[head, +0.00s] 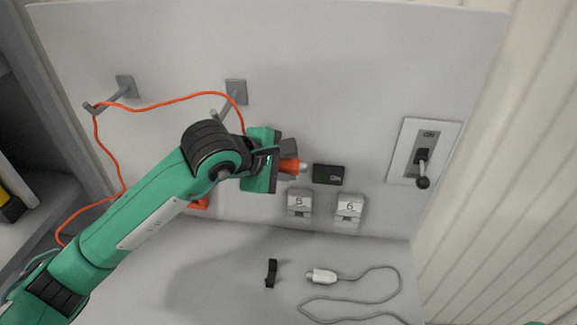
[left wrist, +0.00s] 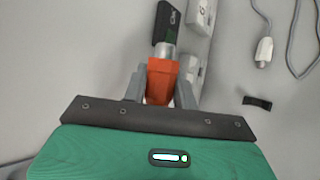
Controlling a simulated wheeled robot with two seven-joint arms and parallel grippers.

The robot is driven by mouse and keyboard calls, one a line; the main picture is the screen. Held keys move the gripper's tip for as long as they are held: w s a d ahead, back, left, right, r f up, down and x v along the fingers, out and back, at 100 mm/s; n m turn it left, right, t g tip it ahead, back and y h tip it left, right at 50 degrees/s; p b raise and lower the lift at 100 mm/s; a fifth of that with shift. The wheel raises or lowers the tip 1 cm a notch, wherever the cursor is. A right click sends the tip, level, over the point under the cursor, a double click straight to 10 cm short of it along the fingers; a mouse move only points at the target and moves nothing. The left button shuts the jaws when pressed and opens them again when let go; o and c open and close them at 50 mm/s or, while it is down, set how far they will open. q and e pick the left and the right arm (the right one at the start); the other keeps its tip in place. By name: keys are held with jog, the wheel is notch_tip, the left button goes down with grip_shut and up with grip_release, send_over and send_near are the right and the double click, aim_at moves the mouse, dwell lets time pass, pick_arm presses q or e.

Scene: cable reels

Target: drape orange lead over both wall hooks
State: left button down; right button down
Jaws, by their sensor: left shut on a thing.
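The orange lead (head: 176,99) runs over the left wall hook (head: 108,98) and across to the right wall hook (head: 231,98). From the left hook it hangs down in a loose curve behind my left arm. From the right hook it drops toward my left gripper (head: 287,162). That gripper is shut on the orange plug (head: 290,166), whose grey tip points right toward a dark socket block (head: 329,174). In the left wrist view the orange plug (left wrist: 162,80) sits between the fingers, its metal tip close to or at the dark block (left wrist: 168,22); contact is unclear. My right gripper is not in view.
Two grey blocks marked 5 (head: 299,202) and 6 (head: 349,207) sit below the dark block. A lever switch (head: 423,155) is at right. A white connector with grey cable (head: 322,276) and a black clip (head: 271,273) lie on the surface below. An orange piece (head: 199,204) shows behind my arm.

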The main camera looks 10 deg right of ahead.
pick_arm(q)
jog(key=shift+f, duration=0.25)
jog(key=shift+c, duration=2.3)
grip_release()
jog(key=shift+s+a, duration=0.1)
jog(key=shift+s+a+b, duration=0.1)
jog(key=shift+s+b, duration=0.1)
jog(key=shift+b, duration=0.1)
jog(key=s+a+b, duration=0.4)
jog(key=s, duration=0.5)
jog(key=shift+a, duration=0.15)
